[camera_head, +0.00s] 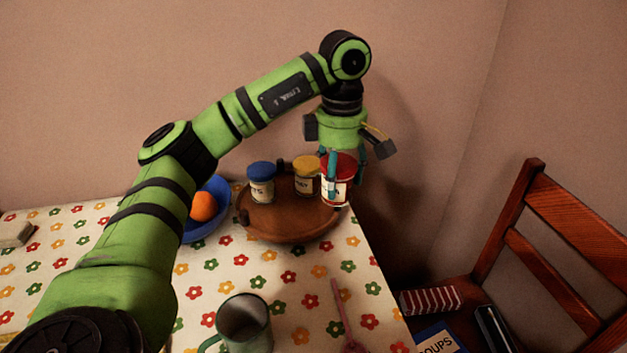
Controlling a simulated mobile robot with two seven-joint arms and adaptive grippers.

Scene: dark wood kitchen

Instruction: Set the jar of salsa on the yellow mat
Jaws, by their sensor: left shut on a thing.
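A jar with a red lid (345,190) is at the right rim of a round wooden tray (285,228); I take it for the salsa, though its label is partly covered. My left gripper (340,174) points down from above, with its teal fingers shut on this jar. I cannot tell whether the jar touches the tray. A yellowish patch (8,338) shows at the lower left edge beside my arm; I cannot tell whether it is the yellow mat. No other yellow mat shows. My right gripper is out of view.
A blue-lidded jar (261,184) and a yellow-lidded jar (306,178) stand on the tray. A blue bowl (218,216) with an orange (203,206) is left of it. A mug (244,325) and pink utensil (343,315) are in front. A wooden chair (560,250) stands right.

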